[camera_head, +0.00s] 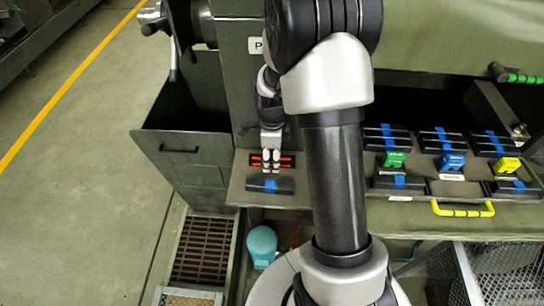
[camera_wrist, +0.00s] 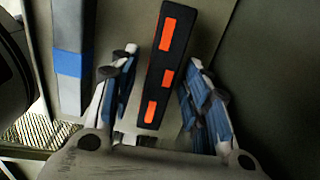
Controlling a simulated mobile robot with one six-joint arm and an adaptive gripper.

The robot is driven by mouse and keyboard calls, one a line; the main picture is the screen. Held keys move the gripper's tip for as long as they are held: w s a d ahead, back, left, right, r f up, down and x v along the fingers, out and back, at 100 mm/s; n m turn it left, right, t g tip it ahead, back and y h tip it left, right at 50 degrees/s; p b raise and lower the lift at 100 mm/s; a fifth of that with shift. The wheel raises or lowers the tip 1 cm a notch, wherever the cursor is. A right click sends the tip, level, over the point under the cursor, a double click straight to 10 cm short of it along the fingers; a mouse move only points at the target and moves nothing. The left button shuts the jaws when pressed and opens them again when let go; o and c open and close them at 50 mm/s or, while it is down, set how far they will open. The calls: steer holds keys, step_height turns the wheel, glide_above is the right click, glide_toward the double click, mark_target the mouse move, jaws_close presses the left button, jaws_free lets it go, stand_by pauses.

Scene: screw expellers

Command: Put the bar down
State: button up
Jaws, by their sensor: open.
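The bar (camera_head: 286,163) is black with orange patches and lies on a green shelf (camera_head: 240,187), left of my arm in the head view. In the wrist view the bar (camera_wrist: 178,62) runs between my two fingers, with its near end between them. My gripper (camera_head: 271,162) is at the bar and partly covers its middle. How closely the bar rests on the shelf is hard to tell.
A black bar with a blue band (camera_head: 285,186) lies close by; it also shows in the wrist view (camera_wrist: 70,63). Several blue-banded blocks (camera_head: 435,135) and green, blue and yellow tagged pieces (camera_head: 452,162) stand right. A dark open bin (camera_head: 190,150) is left. A yellow handle (camera_head: 462,212) sticks out in front.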

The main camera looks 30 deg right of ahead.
step_height(320, 180, up, 12)
steer(key=p, duration=0.3)
steer(key=s+a+r+n+t, duration=0.2)
steer(key=s+a+r+n, duration=0.5)
steer(key=r+n, duration=0.4)
steer(key=s+a+r+n+t, duration=0.1)
steer(key=s+a+r+n, duration=0.1)
steer(key=s+n, duration=0.4)
steer(key=s+a+r+n+t, duration=0.1)
steer(key=s+a+r+n, duration=0.1)
steer(key=s+a+n, duration=0.2)
steer(key=s+n, duration=0.3)
steer(key=shift+s+r+n+t, duration=0.2)
steer(key=shift+r+n+t, duration=0.1)
steer(key=shift+r+n, duration=0.1)
step_height(320, 180, up, 14)
steer(key=p, duration=1)
steer(key=shift+p, duration=0.3)
steer(key=shift+f, duration=0.2)
